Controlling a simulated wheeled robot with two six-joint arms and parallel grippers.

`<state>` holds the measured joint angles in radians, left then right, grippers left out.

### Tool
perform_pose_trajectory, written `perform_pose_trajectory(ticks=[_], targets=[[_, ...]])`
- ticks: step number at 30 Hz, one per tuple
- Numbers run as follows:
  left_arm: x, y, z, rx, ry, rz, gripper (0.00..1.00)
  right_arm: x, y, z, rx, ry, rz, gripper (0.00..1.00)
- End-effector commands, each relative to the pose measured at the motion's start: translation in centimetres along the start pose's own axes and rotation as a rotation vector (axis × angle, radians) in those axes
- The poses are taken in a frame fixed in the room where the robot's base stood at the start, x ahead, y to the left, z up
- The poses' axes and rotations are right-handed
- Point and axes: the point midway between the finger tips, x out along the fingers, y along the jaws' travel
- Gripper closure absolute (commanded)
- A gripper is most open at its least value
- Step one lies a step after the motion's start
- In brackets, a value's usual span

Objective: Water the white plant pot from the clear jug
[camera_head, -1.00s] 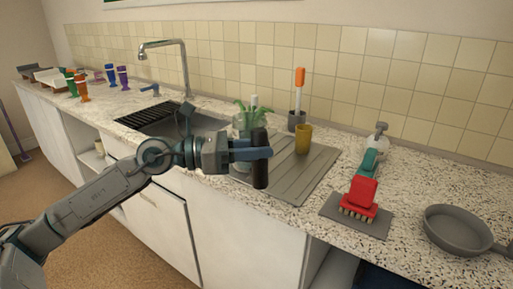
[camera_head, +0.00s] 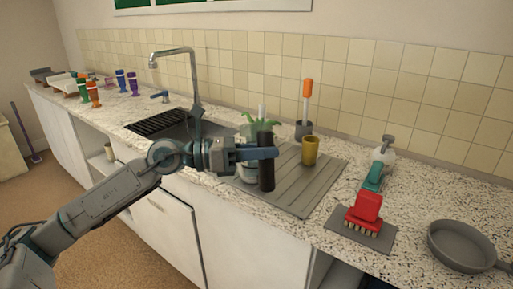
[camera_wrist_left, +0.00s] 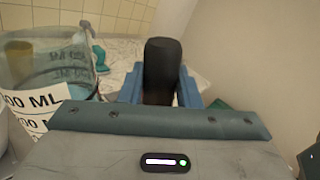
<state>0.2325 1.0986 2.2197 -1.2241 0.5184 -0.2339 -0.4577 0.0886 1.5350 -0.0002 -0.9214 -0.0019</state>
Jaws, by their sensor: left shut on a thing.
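My left gripper (camera_head: 262,154) is shut on the upright black handle (camera_head: 266,172) of the clear jug. The handle also shows between the fingers in the left wrist view (camera_wrist_left: 161,70). The clear jug (camera_wrist_left: 40,72) has ML markings and a bluish tint low inside; its water level is hard to tell. In the head view the jug is mostly lost behind my gripper and against the plant. The plant's green leaves (camera_head: 250,127) rise just behind my gripper, above the drainboard. Its white pot (camera_head: 247,173) is largely covered. My right gripper is not in view.
A yellow cup (camera_head: 310,150) and a grey holder with an orange-handled brush (camera_head: 304,130) stand right of the plant. Further right are a red brush (camera_head: 364,212), a spray bottle (camera_head: 384,150) and a pan (camera_head: 462,245). The sink and tap (camera_head: 195,75) lie left.

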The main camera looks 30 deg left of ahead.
Motion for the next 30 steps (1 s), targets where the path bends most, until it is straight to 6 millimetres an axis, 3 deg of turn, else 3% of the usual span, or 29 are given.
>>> perform_pose_trajectory(ticks=[14,30], targets=[[-0.1,0.6,2.4,-0.109,-0.012,0.0,1.0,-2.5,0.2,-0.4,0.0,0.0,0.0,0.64],[-0.1,1.9,2.4,-0.105,-0.013,0.001,1.0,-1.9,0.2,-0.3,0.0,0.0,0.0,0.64]])
